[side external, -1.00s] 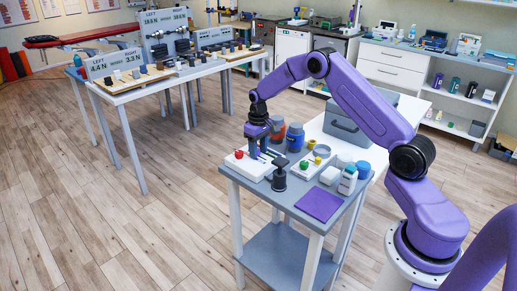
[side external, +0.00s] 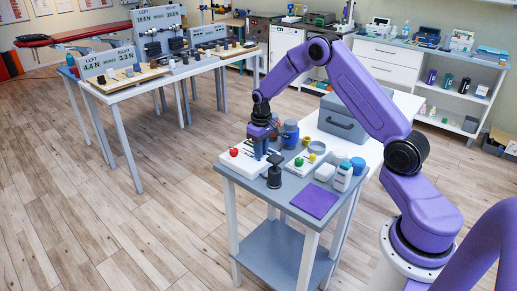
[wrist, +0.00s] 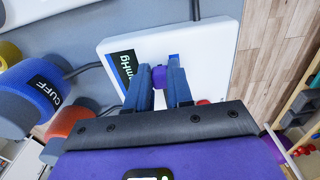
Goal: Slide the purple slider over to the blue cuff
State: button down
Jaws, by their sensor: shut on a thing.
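The purple slider (wrist: 158,77) shows between my fingertips in the wrist view, over the white board (wrist: 205,45). My gripper (wrist: 162,85) is shut on it. In the side view my gripper (side external: 261,154) points down over the board (side external: 232,166) at the left of the table, and its fingers hide the slider. The blue cuff (wrist: 38,95), a round roll lettered CUFF, lies left of the board in the wrist view. In the side view the blue cuff (side external: 291,133) stands behind and right of my gripper.
An orange cuff (wrist: 72,120) lies near the blue one, and a yellow roll (wrist: 8,55) is at the left edge. A red ball (side external: 234,152) sits on the board. A dark stamp-like object (side external: 274,177) stands close in front. A purple mat (side external: 315,200) covers the table's front right.

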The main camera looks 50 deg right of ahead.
jog(key=shift+s, duration=0.3)
jog(key=c, duration=1)
grip_release()
jog(key=shift+w+r, duration=0.1)
jog(key=shift+r, duration=0.45)
notch_tip(320, 180, up, 16)
jog(key=shift+r, duration=0.2)
